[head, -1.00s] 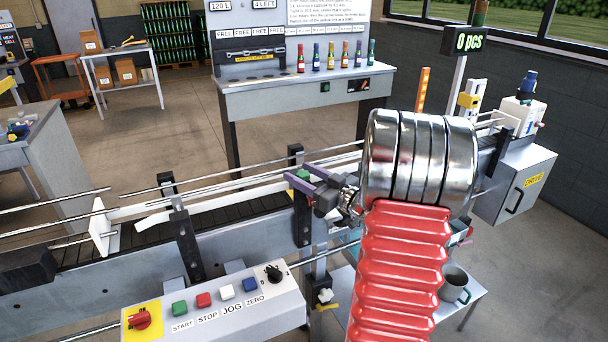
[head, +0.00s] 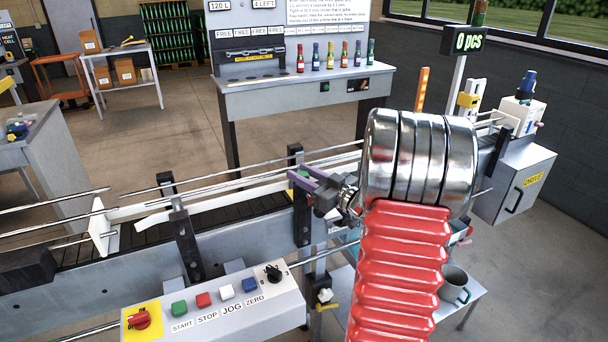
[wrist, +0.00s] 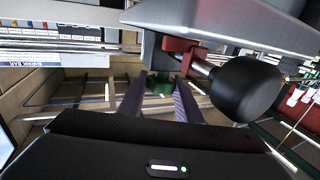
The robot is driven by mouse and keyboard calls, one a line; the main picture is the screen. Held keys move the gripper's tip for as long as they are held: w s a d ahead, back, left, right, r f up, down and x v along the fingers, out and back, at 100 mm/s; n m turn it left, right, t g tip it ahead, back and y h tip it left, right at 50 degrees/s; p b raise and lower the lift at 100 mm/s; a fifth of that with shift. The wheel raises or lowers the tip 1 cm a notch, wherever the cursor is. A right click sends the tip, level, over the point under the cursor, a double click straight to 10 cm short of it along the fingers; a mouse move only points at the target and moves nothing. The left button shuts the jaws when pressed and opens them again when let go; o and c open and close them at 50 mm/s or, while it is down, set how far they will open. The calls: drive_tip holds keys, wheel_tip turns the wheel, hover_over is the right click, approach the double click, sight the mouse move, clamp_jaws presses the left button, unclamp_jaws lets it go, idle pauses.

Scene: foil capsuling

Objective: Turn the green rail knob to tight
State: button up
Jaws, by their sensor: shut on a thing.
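The green rail knob (wrist: 161,88) sits between the tips of my gripper's two purple fingers in the wrist view. My gripper (wrist: 161,80) is shut on it. In the head view, my gripper (head: 297,173) reaches left from my arm to a dark bracket post on the near side of the conveyor. Only a sliver of green shows there, as the fingers cover most of the knob. Which way the knob is turned, and any tight mark, cannot be read.
A black ball-ended handle (wrist: 247,90) and a red clamp piece (wrist: 179,58) are close to the right of my fingers in the wrist view. The conveyor guide rails (head: 230,183) run past the post. A control box (head: 215,308) stands in front, lower left.

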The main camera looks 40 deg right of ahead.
drive_tip(key=shift+m+h, duration=0.7)
drive_tip(key=shift+h, duration=0.4)
drive_tip(key=shift+a+m+g+h, duration=0.1)
drive_tip(key=shift+m+g+h, duration=0.3)
drive_tip(key=shift+m+h, duration=0.95)
drive_tip(key=shift+m+g+h, duration=0.4)
drive_tip(key=shift+m+h, duration=0.35)
drive_tip(key=shift+h, duration=1.1)
drive_tip(key=shift+m+g+h, duration=2.7)
drive_tip(key=shift+m+h, duration=0.1)
drive_tip(key=shift+h, duration=0.6)
drive_tip(key=shift+m+g+h, duration=0.9)
drive_tip(key=shift+m+g, duration=0.55)
drive_tip(key=shift+g, duration=0.6)
drive_tip(key=shift+m+g+h, duration=0.9)
drive_tip(key=shift+m+g, duration=0.55)
drive_tip(key=shift+g, duration=0.6)
drive_tip(key=shift+m+g, duration=1.25)
drive_tip(key=shift+g, duration=0.7)
drive_tip(key=shift+m+g, duration=1.25)
drive_tip(key=shift+g, duration=0.7)
drive_tip(key=shift+d+y, duration=0.2)
drive_tip(key=shift+y, duration=0.1)
drive_tip(key=shift+r, duration=0.1)
drive_tip(key=o, duration=1)
drive_tip(key=shift+o, duration=0.2)
drive_tip(key=shift+a, duration=0.1)
